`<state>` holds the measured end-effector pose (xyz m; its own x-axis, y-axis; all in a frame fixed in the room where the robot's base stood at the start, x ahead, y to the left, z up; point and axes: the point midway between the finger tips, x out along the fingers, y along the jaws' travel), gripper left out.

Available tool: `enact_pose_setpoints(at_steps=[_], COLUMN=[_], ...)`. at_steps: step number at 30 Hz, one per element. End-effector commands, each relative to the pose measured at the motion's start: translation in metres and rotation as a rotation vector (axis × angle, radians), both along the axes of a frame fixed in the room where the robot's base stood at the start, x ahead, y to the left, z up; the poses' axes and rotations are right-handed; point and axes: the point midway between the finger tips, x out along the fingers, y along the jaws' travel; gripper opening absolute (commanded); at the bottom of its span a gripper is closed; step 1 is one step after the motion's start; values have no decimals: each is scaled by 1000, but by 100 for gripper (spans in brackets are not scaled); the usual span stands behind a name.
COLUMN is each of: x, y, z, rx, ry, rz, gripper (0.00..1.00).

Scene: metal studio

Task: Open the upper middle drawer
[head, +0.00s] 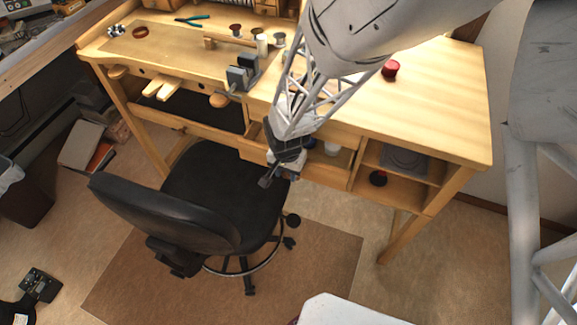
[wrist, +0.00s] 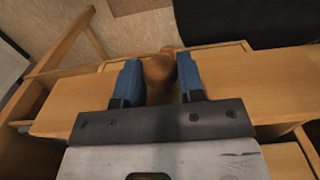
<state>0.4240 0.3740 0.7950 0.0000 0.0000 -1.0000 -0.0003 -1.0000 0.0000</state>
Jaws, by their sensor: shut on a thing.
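My gripper (wrist: 161,84) has its two blue fingers on either side of a rounded brown wooden knob (wrist: 158,70) in the wrist view and is shut on it. In the head view my gripper (head: 272,174) is at the front of the wooden desk (head: 430,110), just above the chair seat.
A black swivel chair (head: 170,215) stands close in front of the desk, below my gripper. Open shelves (head: 405,190) are right of the drawer. A red jar (head: 390,69) and a small vise (head: 242,72) are on the desktop.

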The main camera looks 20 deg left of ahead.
Motion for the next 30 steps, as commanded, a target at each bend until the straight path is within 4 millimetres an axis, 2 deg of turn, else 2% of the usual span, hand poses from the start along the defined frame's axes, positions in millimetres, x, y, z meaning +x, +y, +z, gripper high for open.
enact_pose_setpoints(at_steps=[21,27,30], x=[-102,-121,-124], y=[1,1,1], z=[1,1,1], rx=[1,2,2], ry=[0,-2,-1], rz=[3,3,2], gripper=[0,0,0])
